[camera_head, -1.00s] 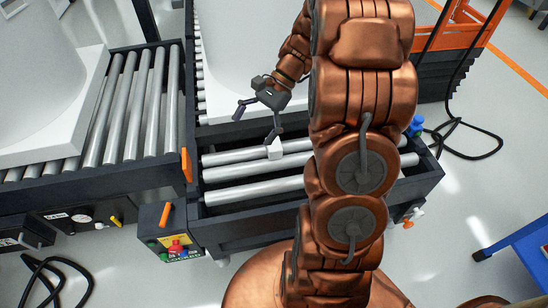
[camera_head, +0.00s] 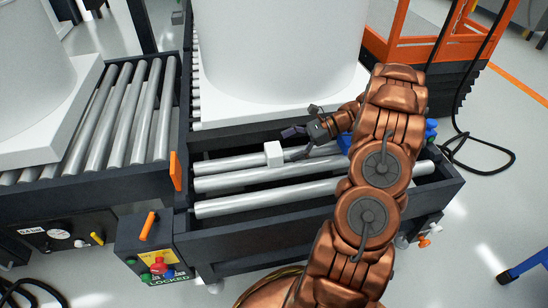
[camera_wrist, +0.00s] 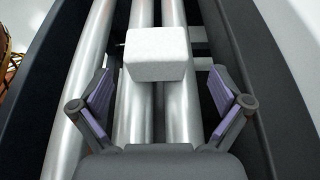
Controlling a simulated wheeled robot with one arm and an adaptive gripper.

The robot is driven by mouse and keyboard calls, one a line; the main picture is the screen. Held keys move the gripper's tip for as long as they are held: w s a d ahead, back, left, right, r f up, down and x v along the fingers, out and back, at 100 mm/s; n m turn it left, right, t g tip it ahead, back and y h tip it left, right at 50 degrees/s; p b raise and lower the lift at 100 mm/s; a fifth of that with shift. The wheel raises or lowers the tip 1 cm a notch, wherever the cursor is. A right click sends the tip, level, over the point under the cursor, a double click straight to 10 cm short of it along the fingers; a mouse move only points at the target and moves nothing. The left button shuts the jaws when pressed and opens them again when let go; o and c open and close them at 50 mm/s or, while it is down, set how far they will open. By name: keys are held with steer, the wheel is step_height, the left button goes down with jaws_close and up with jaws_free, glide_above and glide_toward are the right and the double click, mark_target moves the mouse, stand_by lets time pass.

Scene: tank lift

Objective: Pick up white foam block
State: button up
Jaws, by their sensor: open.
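The white foam block (camera_head: 274,153) is a small cube resting on the metal rollers of the front conveyor section, near its far side. In the wrist view the white foam block (camera_wrist: 156,54) sits ahead of my gripper and in line with the gap between the fingers. My gripper (camera_wrist: 160,98) is open and empty, with its purple-padded fingers spread wide on either side. In the head view my gripper (camera_head: 296,142) is low over the rollers, just right of the block.
A large white tank (camera_head: 278,50) on a white base stands directly behind the rollers. The conveyor's dark side walls (camera_wrist: 252,75) flank my gripper closely. An orange lever (camera_head: 175,171) stands at the left corner. A control box (camera_head: 156,250) is at the front left.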

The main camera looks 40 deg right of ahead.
mark_target(266, 156)
steer(key=shift+s+b+x, duration=0.2)
steer(key=shift+b+x, duration=1.3)
steer(key=shift+x, duration=2.05)
steer(key=shift+a+r, duration=0.15)
steer(key=shift+r, duration=0.05)
steer(key=c, duration=1)
